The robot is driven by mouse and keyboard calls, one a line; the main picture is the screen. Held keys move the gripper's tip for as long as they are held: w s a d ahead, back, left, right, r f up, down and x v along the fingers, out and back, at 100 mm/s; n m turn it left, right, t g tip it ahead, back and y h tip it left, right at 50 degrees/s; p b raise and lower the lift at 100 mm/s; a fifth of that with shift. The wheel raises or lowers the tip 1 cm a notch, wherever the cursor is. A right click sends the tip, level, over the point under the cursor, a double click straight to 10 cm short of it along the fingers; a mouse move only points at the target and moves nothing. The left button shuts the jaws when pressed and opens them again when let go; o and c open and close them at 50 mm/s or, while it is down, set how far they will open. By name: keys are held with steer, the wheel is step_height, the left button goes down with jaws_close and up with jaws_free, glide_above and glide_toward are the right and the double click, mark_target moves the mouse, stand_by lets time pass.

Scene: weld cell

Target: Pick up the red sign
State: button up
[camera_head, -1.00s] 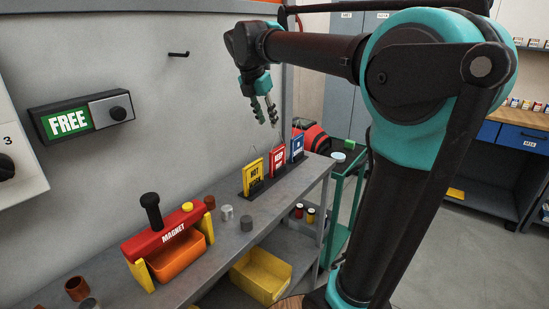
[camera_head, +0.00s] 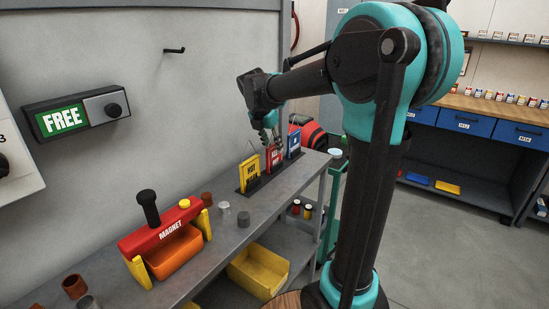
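The red sign (camera_head: 273,162) stands upright in a dark rack (camera_head: 262,183) on the grey shelf. It is between a yellow sign (camera_head: 249,174) and a blue sign (camera_head: 294,143). My gripper (camera_head: 272,146) points down at the top of the red sign, and its fingers overlap the sign's upper part in the picture. The fingers are too small and too overlapped to tell whether they are open or closed on the sign.
A red magnet tool (camera_head: 160,232) with an orange bin (camera_head: 174,255) stands nearer on the shelf (camera_head: 222,258). A yellow bin (camera_head: 258,270) is on the lower shelf. The FREE box (camera_head: 77,116) is on the wall.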

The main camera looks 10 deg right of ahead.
mark_target(274, 151)
steer(key=shift+x, duration=1.75)
steer(key=shift+a, duration=0.1)
jaws_close()
